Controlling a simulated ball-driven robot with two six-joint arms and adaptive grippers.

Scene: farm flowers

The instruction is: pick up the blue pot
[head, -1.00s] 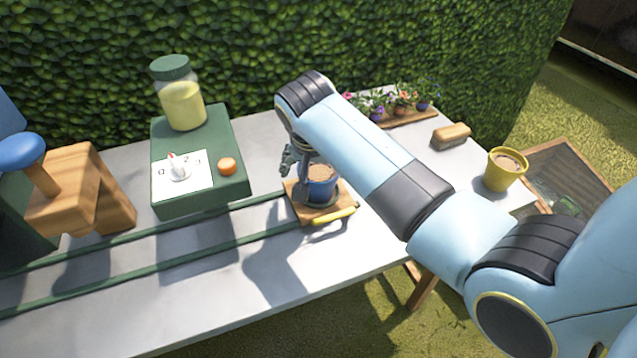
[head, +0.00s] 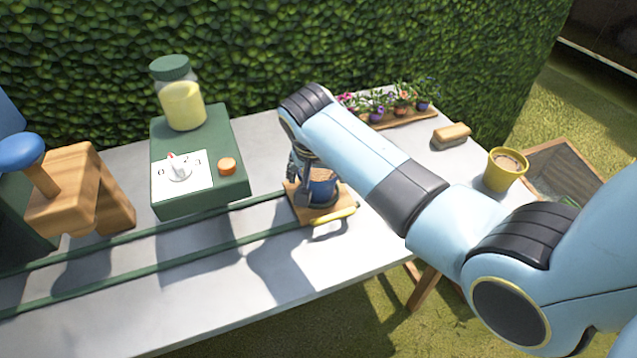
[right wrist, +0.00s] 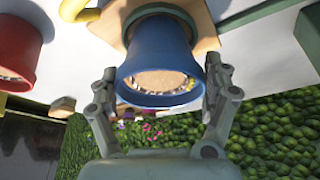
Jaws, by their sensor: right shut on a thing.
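The blue pot (head: 322,190), filled with brown soil, stands on a small wooden board (head: 299,207) on the table. My right gripper (head: 306,178) reaches down to it and partly hides it in the head view. In the right wrist view the blue pot (right wrist: 160,62) is between the two fingers of my right gripper (right wrist: 161,92), which are shut on its sides near the rim. Whether the pot touches the board or is just above it, I cannot tell. My left gripper is not in view.
A yellow handle (head: 335,216) lies along the board's front edge. Green rails (head: 240,243) run left from it. A green box (head: 236,190) with a dial and a jar (head: 183,104) stand left.

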